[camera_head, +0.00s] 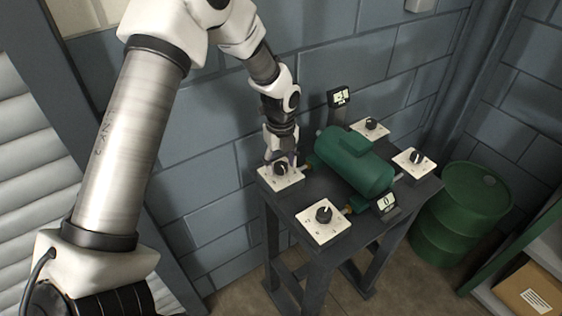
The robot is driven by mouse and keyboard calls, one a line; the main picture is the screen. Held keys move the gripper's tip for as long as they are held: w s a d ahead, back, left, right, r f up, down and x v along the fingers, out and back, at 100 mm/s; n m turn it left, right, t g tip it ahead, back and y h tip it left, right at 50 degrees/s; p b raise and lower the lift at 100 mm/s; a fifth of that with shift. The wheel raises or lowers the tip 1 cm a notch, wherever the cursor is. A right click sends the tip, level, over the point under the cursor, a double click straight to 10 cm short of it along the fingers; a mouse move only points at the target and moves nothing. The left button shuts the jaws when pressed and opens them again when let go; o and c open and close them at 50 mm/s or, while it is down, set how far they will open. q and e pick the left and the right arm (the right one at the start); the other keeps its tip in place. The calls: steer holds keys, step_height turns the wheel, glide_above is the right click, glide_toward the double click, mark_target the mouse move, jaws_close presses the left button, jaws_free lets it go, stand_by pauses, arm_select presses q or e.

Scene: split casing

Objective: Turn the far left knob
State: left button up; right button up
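The far left knob (280,168) is black and sits on a white square plate (267,179) at the left back corner of a dark table. My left gripper (281,160) points down right over this knob, with its fingertips at or around it. The fingers are small and partly merge with the knob, so I cannot tell whether they grip it. Other black knobs on white plates are at the front (323,214), the back (371,124) and the right (415,156). My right gripper is not in view.
A green motor-like casing (354,162) fills the table's middle, with a display (340,96) behind it and another display (386,204) in front. A green barrel (462,212) stands right of the table (372,226). A shelf with a cardboard box (530,290) is at the lower right.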

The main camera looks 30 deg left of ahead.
arm_select(q)
steer(key=c, duration=0.7)
steer(key=shift+c, duration=0.2)
